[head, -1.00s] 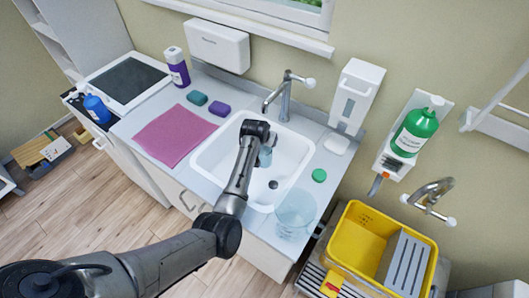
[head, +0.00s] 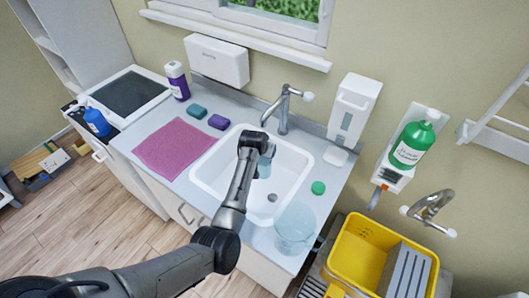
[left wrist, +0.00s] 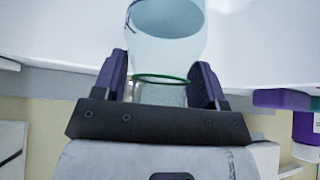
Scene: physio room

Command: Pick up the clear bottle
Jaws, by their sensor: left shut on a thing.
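The clear bottle (left wrist: 168,50) is between the two fingers of my left gripper (left wrist: 160,82) in the left wrist view. The fingers are shut on it from both sides, near a thin green ring. In the head view my left gripper (head: 257,146) is over the white sink (head: 205,165), with the clear bottle (head: 265,168) hanging just below the jaws. The gripper and arm partly hide the bottle there. Whether the bottle touches the sink cannot be told. My right gripper is not in view.
A clear tub (head: 295,228) and a green round lid (head: 318,188) stand right of the sink. The tap (head: 284,108) rises behind it. A pink cloth (head: 174,148) and two sponges lie left. A yellow basin (head: 352,248) is at the right.

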